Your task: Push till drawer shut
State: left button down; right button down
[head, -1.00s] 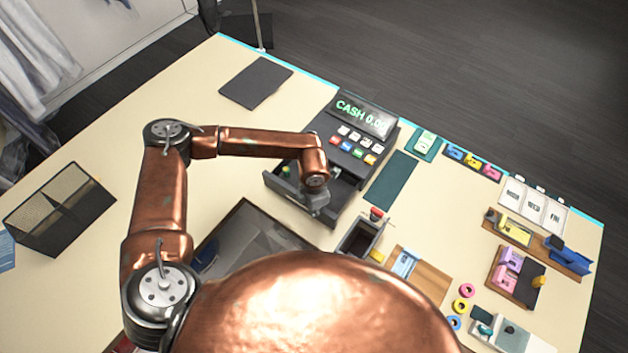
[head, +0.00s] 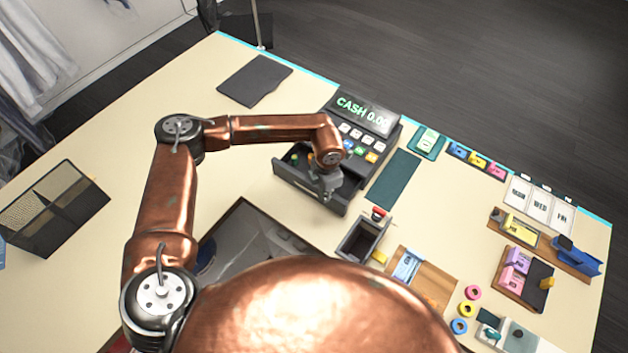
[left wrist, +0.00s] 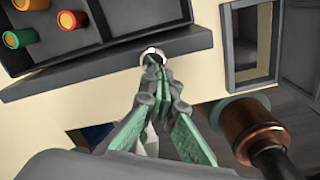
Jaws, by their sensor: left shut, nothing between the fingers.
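The cash register (head: 352,135) stands at the back of the table, its display reading CASH 0.00. Its dark drawer (head: 300,188) is partly open, sticking out toward me. The left wrist view shows the drawer's front edge (left wrist: 105,62) and green, orange and red round pieces inside. My left gripper (head: 326,194) is at the outer side of the drawer front, its fingers shut and empty. In the left wrist view the fingertips (left wrist: 155,62) meet at or very near the drawer front, by a small round ring; exact contact is hard to tell. My right gripper is not in view.
A small dark open tray (head: 363,240) stands right of the drawer. A dark glossy panel (head: 245,240) lies in front of it. A green mat (head: 395,178) is beside the register. A mesh holder (head: 55,208) stands at left. The table's back left is mostly clear.

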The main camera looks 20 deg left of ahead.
pick_arm(q)
jog(key=shift+w+d+b, duration=0.35)
jog(key=shift+w+b, duration=0.2)
jog(key=shift+w, duration=0.3)
jog(key=shift+w+d+b, duration=0.3)
jog(key=shift+w+b, duration=0.2)
jog(key=shift+w, duration=0.35)
jog(key=w+d+b, duration=0.2)
jog(key=w+b, duration=0.2)
jog(key=w, duration=0.2)
jog(key=shift+w+d+b, duration=0.25)
jog(key=shift+w+b, duration=0.1)
jog(key=shift+w, duration=0.05)
notch_tip(320, 180, up, 8)
jog(key=s+p, duration=0.1)
jog(key=p, duration=0.3)
jog(key=shift+s+a, duration=0.3)
